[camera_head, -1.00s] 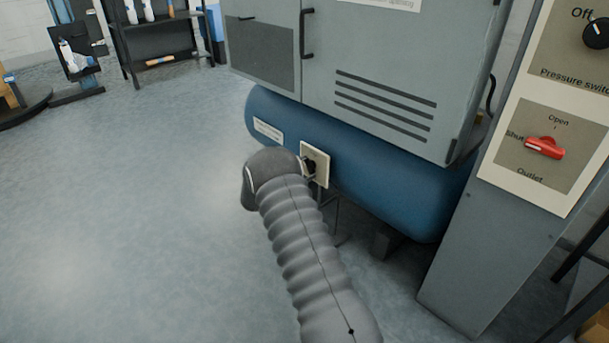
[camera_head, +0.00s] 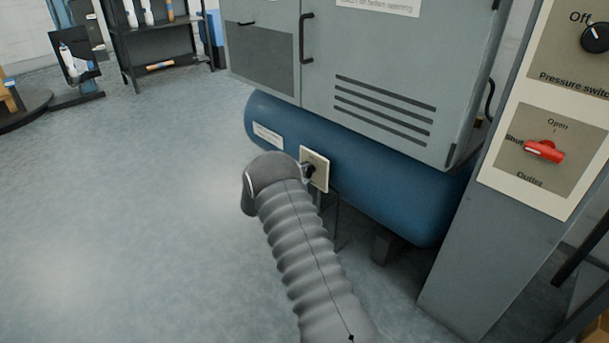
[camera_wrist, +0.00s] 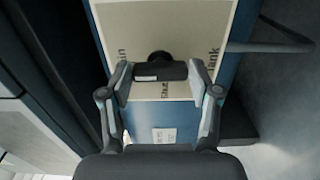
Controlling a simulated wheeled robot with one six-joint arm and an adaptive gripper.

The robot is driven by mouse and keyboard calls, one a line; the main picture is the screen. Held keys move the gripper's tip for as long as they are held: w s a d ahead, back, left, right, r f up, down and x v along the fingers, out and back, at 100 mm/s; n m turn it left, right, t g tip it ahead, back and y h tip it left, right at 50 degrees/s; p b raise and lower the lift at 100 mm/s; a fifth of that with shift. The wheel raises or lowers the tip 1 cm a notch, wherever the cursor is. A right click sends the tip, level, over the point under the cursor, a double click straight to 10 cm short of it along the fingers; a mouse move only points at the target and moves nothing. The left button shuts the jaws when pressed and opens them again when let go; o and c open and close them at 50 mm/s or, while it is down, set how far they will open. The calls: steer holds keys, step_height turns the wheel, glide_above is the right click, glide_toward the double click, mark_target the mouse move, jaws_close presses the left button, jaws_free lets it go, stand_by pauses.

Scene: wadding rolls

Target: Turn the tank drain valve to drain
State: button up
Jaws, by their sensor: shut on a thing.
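The tank drain valve has a black handle (camera_wrist: 160,71) in front of a beige plate (camera_wrist: 175,25) in the wrist view. Partly covered lettering shows on the plate, with "ank" readable at right. My gripper (camera_wrist: 160,74) is shut on the black handle, one finger at each end of it. The handle lies across the wrist picture. In the head view the plate (camera_head: 320,168) sits on the front of the blue tank (camera_head: 375,185). My arm hides the gripper and most of the handle there.
A grey cabinet (camera_head: 385,60) stands above the tank. To the right, a grey post carries a panel with a red outlet handle (camera_head: 544,151) and a black pressure switch (camera_head: 597,38). A dark shelf (camera_head: 160,45) stands at the back left. The floor at left is clear.

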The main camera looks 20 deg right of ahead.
stand_by(0.3)
steer(key=o, duration=1.1)
steer(key=shift+o, duration=0.2)
steer(key=v, duration=1.2)
